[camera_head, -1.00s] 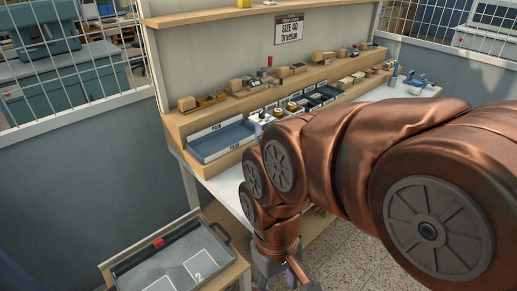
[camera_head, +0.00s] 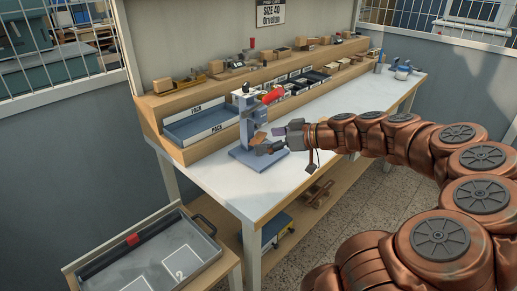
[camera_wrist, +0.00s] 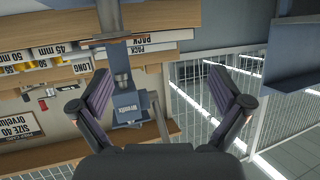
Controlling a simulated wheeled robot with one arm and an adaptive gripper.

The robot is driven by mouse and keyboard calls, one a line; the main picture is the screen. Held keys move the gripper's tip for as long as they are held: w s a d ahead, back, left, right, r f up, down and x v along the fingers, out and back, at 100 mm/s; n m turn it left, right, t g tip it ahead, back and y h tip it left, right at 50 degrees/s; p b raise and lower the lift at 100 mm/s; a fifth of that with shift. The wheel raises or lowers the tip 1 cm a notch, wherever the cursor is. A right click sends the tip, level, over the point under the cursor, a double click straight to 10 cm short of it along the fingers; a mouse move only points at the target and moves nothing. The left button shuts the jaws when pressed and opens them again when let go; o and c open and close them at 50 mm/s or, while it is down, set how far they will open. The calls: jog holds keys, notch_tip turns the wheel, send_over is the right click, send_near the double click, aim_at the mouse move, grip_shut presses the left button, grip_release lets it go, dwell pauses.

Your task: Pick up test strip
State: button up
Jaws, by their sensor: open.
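A small brown flat piece, which looks like the test strip (camera_head: 257,138), sits at the blue-grey stamping press (camera_head: 246,112) on the white table. In the wrist view a thin brown edge (camera_wrist: 105,40), seen nearly edge-on, crosses the press (camera_wrist: 124,98); I cannot tell for sure that it is the strip. My gripper (camera_head: 272,140) is just right of the brown piece, beside the press. In the wrist view my gripper (camera_wrist: 160,86) has its two dark-padded fingers wide apart, with nothing held between them.
A grey tray (camera_head: 165,262) is at lower left. The white tabletop (camera_head: 240,190) is clear in front.

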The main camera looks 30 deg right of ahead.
aim_at(259, 138)
jog(key=shift+m+t+h, duration=0.3)
jog(key=shift+t+h, duration=0.2)
jog(key=shift+t, duration=0.1)
jog(key=d, duration=0.1)
jog(key=d+f, duration=0.1)
jog(key=d, duration=0.3)
jog(key=shift+s+d+f, duration=0.1)
jog(key=shift+s+f, duration=0.05)
jog(key=shift+f, duration=0.2)
jog(key=shift+w+d+f, duration=0.1)
jog(key=shift+w+d, duration=0.05)
jog(key=shift+w, duration=0.05)
jog(key=shift+p+x, duration=0.6)
jog(key=shift+x, duration=3.1)
jog(key=shift+c, duration=0.2)
jog(key=c, duration=0.4)
jog(key=shift+c, duration=0.2)
